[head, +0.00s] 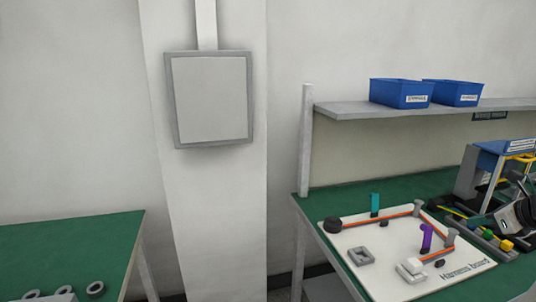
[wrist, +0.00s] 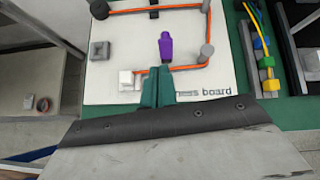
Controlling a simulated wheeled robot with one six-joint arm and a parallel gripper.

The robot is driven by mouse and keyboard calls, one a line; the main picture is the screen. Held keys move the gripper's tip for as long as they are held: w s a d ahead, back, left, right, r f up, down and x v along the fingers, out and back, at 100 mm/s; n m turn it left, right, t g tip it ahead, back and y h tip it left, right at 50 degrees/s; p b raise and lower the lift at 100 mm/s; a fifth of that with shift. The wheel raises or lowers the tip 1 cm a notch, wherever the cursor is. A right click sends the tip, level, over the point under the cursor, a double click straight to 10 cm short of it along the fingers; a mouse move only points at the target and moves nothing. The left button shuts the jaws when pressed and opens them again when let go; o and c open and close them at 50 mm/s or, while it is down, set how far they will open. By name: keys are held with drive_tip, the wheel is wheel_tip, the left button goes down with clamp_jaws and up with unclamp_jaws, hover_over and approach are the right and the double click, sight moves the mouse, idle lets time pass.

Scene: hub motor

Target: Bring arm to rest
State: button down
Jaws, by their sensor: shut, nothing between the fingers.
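My gripper (wrist: 157,72) shows in the wrist view as two dark teal fingers held together, with nothing between them. A purple piece (wrist: 172,48) shows just beyond the fingertips. I cannot tell the exact height of the fingers above the board.
Blue bins (head: 401,93) stand on the shelf above. Yellow and green parts (head: 490,238) crowd the right. Another green bench (head: 70,245) stands left.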

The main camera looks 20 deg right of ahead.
drive_tip(key=s+a+r+n+g, duration=0.2)
drive_tip(key=s+a+n, duration=0.2)
drive_tip(key=a+n, duration=0.7)
drive_tip(key=s+a+r+n+g, duration=0.3)
drive_tip(key=a+n, duration=0.8)
drive_tip(key=a, duration=0.4)
drive_tip(key=s+a+r+n+g, duration=0.2)
drive_tip(key=s+a+n, duration=0.3)
drive_tip(key=a+n, duration=0.7)
drive_tip(key=shift+a+r+g+h, duration=0.15)
drive_tip(key=shift+a+g+h, duration=0.15)
drive_tip(key=shift+a+g, duration=0.5)
